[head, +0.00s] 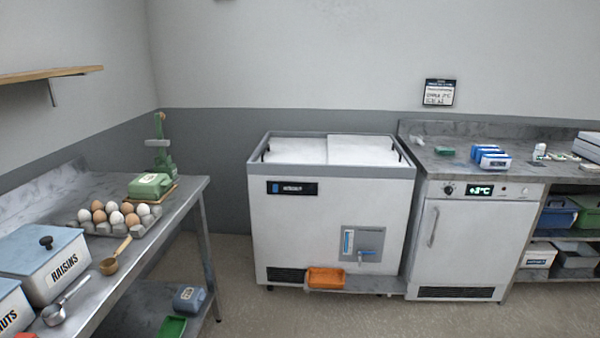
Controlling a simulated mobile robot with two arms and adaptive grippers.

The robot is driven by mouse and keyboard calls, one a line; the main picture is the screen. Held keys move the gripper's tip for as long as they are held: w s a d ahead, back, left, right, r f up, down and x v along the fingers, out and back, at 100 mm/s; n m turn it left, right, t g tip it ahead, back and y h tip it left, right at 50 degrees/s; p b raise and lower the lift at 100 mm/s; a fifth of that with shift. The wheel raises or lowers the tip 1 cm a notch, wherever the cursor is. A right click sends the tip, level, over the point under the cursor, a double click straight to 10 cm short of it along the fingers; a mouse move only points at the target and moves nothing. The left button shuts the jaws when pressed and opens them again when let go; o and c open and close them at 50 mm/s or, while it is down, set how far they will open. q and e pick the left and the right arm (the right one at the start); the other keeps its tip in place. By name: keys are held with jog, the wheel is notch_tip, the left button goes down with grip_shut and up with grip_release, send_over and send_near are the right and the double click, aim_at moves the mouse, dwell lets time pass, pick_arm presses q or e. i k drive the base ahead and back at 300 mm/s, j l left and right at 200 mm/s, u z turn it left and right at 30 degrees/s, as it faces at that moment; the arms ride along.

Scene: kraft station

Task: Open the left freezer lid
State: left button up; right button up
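A white chest freezer (330,225) stands against the back wall, with a grey rim and a dark control panel on its front. Two pale lid panels lie flat side by side on its top. The left freezer lid (296,151) looks closed, and a dark handle (265,152) shows at its left edge. The right lid (362,151) sits slightly higher, with a dark handle at its right edge. Neither of my grippers shows in the head view, and the freezer is some way off.
A steel table (193,192) on the left holds eggs (120,213), a raisins box (45,262) and scoops. A small fridge (468,240) under a counter stands right of the freezer. An orange tray (325,278) sits low at the freezer's front. The floor before it is clear.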

aim_at(285, 149)
jog(key=i+j, duration=0.2)
jog(key=i, duration=0.35)
jog(key=i+j+z, duration=0.1)
jog(key=i, duration=0.4)
jog(key=i+j, duration=0.3)
jog(key=i, duration=0.25)
